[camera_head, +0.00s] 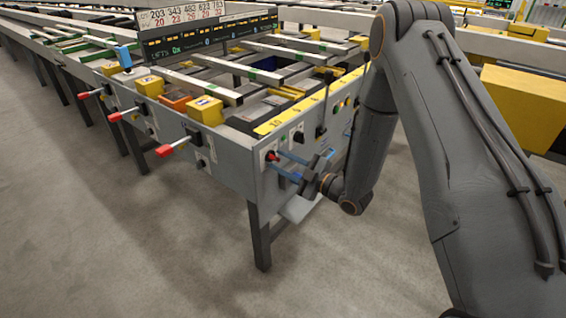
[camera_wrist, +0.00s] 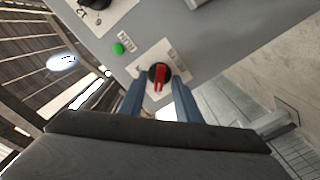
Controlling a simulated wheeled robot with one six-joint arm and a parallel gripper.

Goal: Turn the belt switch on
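The belt switch (camera_wrist: 159,75) is a red rotary handle on a dark round base, set on a white label plate. In the wrist view it lies between and just beyond the tips of my two blue fingers. My gripper (camera_wrist: 155,87) is open, with a finger on each side of the switch; I cannot tell whether either touches it. In the head view the red switch (camera_head: 271,156) is on the near end panel of the table, and my gripper (camera_head: 287,165) reaches to it from the right. The lettering on the label is too small to read.
A green button (camera_wrist: 118,49) sits beside the switch plate. Red-handled levers (camera_head: 172,149) stick out from the table's left side. Yellow blocks (camera_head: 206,111) and a display board (camera_head: 210,37) stand on the table (camera_head: 232,160). The floor at the front left is clear.

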